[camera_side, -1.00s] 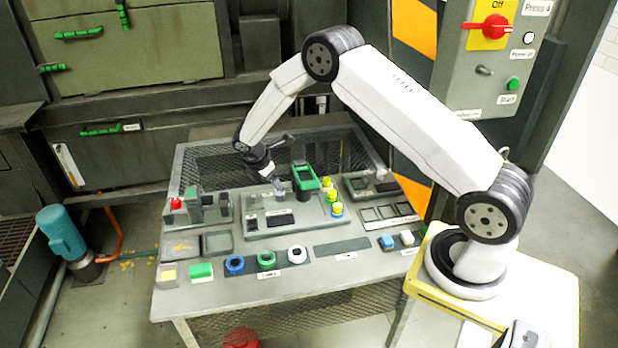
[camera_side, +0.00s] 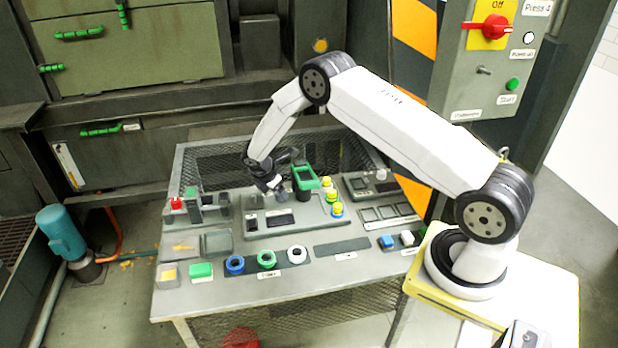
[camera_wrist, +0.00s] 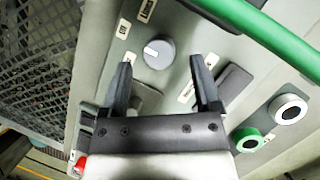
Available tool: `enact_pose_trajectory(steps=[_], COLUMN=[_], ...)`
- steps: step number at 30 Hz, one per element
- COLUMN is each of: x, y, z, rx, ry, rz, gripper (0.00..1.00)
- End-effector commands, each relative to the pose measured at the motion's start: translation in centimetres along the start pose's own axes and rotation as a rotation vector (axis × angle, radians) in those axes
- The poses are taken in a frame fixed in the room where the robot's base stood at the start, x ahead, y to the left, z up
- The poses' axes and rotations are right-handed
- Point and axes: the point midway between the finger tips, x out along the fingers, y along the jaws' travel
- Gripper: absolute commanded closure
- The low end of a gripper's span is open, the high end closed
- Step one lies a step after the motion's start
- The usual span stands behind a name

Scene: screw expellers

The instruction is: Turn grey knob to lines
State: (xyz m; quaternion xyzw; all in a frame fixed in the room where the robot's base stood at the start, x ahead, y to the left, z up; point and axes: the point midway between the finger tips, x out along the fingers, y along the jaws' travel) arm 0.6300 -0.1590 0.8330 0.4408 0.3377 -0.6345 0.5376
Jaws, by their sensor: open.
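The grey knob (camera_wrist: 160,54) is round with a short white mark on its face, and it sits on the grey panel in the wrist view. The mark points toward the left of that picture. My gripper (camera_wrist: 162,62) is open, with one black finger on each side just below the knob in the picture. I cannot tell whether the fingers touch it. In the side view my gripper (camera_side: 274,188) is low over the middle of the console, and it largely hides the knob there. Small labels (camera_wrist: 147,10) stand around the knob; their text is unreadable.
A green frame-like part (camera_side: 304,177) stands close to the right of my gripper. Yellow-topped pieces (camera_side: 331,195) stand further right. Blue, green and white rings (camera_side: 267,259) lie along the console's front. A red-topped piece (camera_side: 176,203) stands at the left.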

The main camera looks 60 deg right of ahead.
Motion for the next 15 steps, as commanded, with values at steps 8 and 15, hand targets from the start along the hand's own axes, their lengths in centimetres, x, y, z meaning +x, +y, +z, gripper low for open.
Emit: enact_pose_trajectory(steps=[8, 15], x=[2.0, 2.2], y=[0.0, 0.0], z=[0.0, 0.0], rx=[0.002, 0.002], ry=[0.000, 0.000], rz=[-0.001, 0.001], gripper=[0.19, 0.19])
